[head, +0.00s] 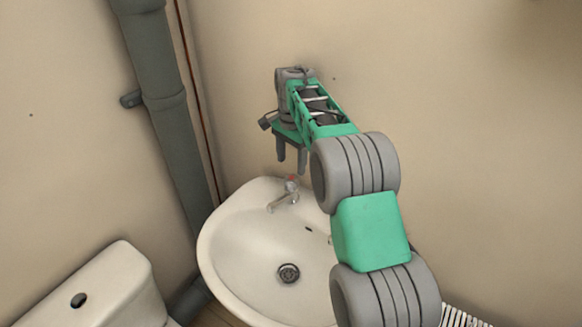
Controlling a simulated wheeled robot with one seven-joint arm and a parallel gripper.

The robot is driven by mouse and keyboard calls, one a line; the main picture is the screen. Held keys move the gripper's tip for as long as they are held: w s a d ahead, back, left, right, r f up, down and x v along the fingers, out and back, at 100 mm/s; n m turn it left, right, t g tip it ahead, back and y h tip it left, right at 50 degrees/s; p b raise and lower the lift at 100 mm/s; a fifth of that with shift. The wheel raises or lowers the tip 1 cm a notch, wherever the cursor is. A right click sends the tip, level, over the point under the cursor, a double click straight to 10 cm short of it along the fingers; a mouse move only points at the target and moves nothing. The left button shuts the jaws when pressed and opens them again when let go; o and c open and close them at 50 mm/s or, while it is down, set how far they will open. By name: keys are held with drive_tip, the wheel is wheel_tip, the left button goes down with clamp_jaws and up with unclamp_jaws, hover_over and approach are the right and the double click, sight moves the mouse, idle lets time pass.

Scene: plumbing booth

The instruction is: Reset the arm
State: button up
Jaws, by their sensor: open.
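My arm, green and grey, reaches from the lower right of the head view up toward the wall. My gripper (291,158) is above the back of the sink, its two dark fingers pointing down and apart. Nothing shows between the fingers. The tap (284,197), with a red mark on top, is just below the fingers in the picture. I cannot tell the exact gap between them.
A white sink (236,250) with a dark drain (289,273) is below my gripper; my arm hides its right side. A thick grey pipe (165,105) runs down the corner at left. A toilet cistern (118,275) is at lower left. A white ribbed object (465,318) shows at lower right.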

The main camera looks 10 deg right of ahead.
drive_tip(key=s+r+n+t, duration=0.1)
drive_tip(key=s+r+n, duration=0.2)
drive_tip(key=s, duration=0.4)
drive_tip(key=s+r+n+t, duration=0.1)
drive_tip(key=s+r+n, duration=0.25)
drive_tip(key=s, duration=0.35)
drive_tip(key=s+f+n, duration=0.2)
drive_tip(key=s, duration=0.6)
drive_tip(key=s+f+n+t, duration=0.1)
drive_tip(key=s+f+n, duration=0.2)
drive_tip(key=s, duration=0.4)
drive_tip(key=shift+s, duration=0.4)
drive_tip(key=shift+a, duration=0.1)
